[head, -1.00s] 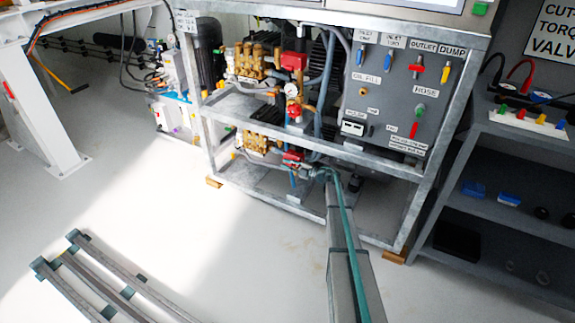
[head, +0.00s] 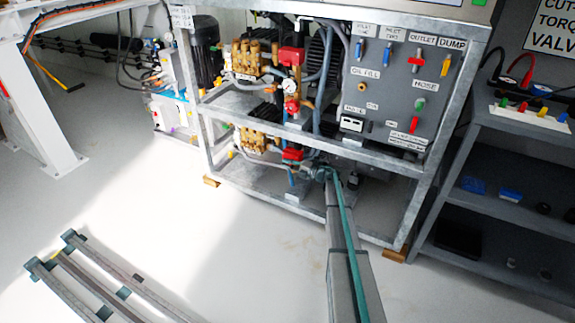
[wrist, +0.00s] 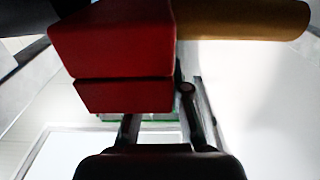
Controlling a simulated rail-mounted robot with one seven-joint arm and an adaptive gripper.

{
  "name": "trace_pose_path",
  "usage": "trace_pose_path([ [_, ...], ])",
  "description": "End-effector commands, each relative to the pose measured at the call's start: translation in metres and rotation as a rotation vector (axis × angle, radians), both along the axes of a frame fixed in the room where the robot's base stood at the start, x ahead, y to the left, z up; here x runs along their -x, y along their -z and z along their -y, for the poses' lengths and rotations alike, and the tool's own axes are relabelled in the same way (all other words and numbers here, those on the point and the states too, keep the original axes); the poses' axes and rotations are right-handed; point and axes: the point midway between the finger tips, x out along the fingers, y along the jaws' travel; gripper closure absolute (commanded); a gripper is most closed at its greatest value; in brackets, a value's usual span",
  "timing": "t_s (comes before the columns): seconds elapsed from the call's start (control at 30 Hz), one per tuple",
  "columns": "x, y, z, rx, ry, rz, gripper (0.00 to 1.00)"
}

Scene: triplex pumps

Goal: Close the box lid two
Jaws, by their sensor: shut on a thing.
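Two red boxes show on the pump stand in the head view, an upper red box (head: 292,56) and a lower red box (head: 292,154). My gripper (head: 316,171) is at the lower one, just below and to its right. In the wrist view the red box (wrist: 112,38) fills the upper left, with a dark seam between it and a thinner red slab, the lid (wrist: 125,95). My gripper (wrist: 160,120) has its fingers at the slab's lower and right edges and is shut on it. The left fingertip is hidden behind the slab.
Brass pumps (head: 250,137) and hoses sit left of the boxes. The metal frame (head: 310,140) surrounds them. A control panel (head: 400,90) with valves stands on the right. A brown cylinder (wrist: 245,18) lies beside the box.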

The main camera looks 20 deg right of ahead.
Motion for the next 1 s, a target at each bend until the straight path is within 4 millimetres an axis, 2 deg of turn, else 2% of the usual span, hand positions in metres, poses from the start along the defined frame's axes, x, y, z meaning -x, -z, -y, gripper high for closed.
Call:
trace_pose_path([
  [0.2, 0.0, 0.001, 0.001, 0.002, 0.002, -0.001, 1.0],
  [0.23, 0.0, 0.001, 0.001, 0.002, 0.002, -0.001, 0.8],
  [0.37, 0.0, 0.001, 0.001, 0.001, 0.002, -0.002, 0.59],
  [0.77, 0.004, 0.0, 0.004, 0.0, 0.002, -0.001, 0.59],
  [1.0, 0.031, 0.0, 0.025, 0.0, 0.004, -0.001, 0.59],
])
